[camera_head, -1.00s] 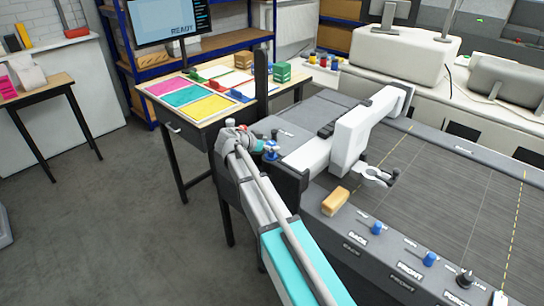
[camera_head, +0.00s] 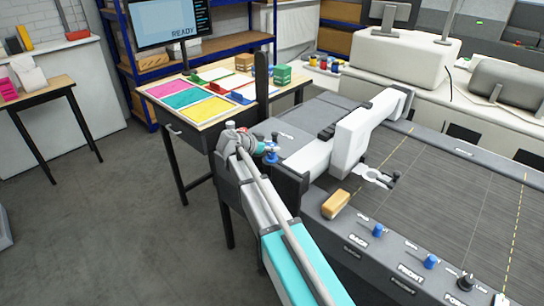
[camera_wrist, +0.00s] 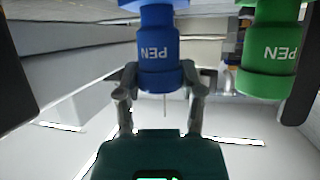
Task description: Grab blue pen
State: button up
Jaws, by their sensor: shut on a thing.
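The blue pen (camera_wrist: 158,50) is in the wrist view, upper middle, with its white PEN lettering upside down. My gripper (camera_wrist: 161,88) has one finger on each side of the pen's lower end and is shut on it. The green pen (camera_wrist: 270,55) is close by on the right, apart from my fingers. In the head view my arm's end is beside the left end of the grey flatbed machine. A small blue part (camera_head: 271,156) shows there; I cannot tell whether it is the pen. My fingertips are hidden in that view.
The flatbed machine (camera_head: 455,200) fills the right, with a white carriage (camera_head: 350,140) near my arm. A tan block (camera_head: 335,204) and blue knobs (camera_head: 377,230) sit on its front edge. A table with coloured sheets (camera_head: 207,108) stands behind. The floor (camera_head: 110,225) at left is clear.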

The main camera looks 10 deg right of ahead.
jog(key=shift+c, duration=1.2)
jog(key=shift+r, duration=0.1)
notch_tip(320, 180, up, 10)
jog(key=p, duration=1)
